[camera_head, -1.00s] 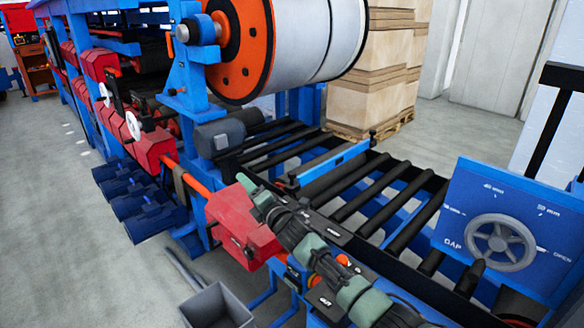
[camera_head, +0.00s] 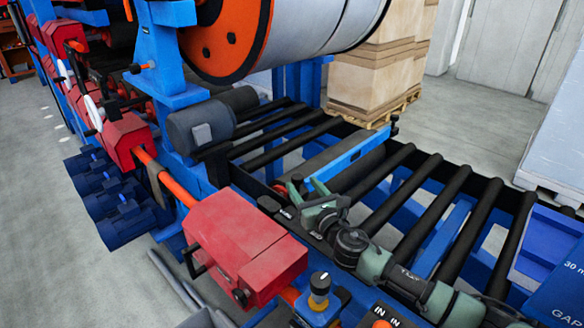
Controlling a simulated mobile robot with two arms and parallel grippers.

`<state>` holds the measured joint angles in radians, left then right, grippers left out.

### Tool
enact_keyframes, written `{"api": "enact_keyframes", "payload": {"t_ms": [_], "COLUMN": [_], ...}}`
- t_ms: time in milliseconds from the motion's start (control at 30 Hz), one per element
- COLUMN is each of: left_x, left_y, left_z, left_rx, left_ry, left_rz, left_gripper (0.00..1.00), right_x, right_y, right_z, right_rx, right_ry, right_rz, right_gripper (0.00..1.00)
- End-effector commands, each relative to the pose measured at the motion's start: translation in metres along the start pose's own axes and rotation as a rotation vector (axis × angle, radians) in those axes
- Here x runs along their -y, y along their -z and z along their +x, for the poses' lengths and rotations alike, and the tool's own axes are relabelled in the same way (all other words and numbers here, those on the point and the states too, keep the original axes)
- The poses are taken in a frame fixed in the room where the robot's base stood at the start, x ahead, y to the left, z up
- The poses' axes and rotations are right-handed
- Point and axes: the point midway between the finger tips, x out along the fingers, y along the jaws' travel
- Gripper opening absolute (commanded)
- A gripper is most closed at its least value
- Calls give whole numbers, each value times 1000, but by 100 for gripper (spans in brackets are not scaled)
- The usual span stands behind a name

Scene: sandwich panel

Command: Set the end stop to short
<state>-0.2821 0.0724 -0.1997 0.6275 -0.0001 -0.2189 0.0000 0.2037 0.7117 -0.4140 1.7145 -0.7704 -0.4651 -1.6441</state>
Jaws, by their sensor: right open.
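The end stop is most likely the blue bar (camera_head: 345,158) lying across the roller conveyor, with a small black knob at its far end. My right gripper (camera_head: 303,190) comes in from the lower right, its grey-green fingers spread near the bar's near end, beside the conveyor's front rail. The fingers look empty; whether they touch anything there is unclear. A small red part shows by the fingertips. The short and long markings cannot be read. My left gripper is not in view.
A red box (camera_head: 245,240) stands left of my right gripper. A selector knob (camera_head: 319,288) is in front. Black rollers (camera_head: 440,215) extend right to a blue gap panel (camera_head: 560,285). A large orange-ended roll (camera_head: 225,35) hangs above; boxes (camera_head: 375,75) stand behind.

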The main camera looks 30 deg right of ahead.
Motion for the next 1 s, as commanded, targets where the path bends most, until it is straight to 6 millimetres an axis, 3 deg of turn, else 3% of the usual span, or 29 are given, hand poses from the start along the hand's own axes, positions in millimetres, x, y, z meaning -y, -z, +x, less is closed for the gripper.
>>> {"api": "enact_keyframes", "payload": {"t_ms": [400, 600, 733, 867, 1000], "left_x": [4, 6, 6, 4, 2], "left_y": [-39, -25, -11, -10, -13], "left_z": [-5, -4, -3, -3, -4], "left_rx": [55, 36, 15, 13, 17], "left_ry": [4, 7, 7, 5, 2], "left_rz": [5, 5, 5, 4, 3], "left_gripper": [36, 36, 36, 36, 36], "right_x": [0, 0, -1, 0, 0], "right_y": [0, 0, 0, 0, 0], "right_z": [60, 74, 75, 75, 75], "right_rx": [1, 0, 0, 0, 0], "right_ry": [1, 0, 0, 0, 0], "right_rz": [-5, -5, -5, -5, -5], "right_gripper": [54, 54, 54, 54, 18]}}
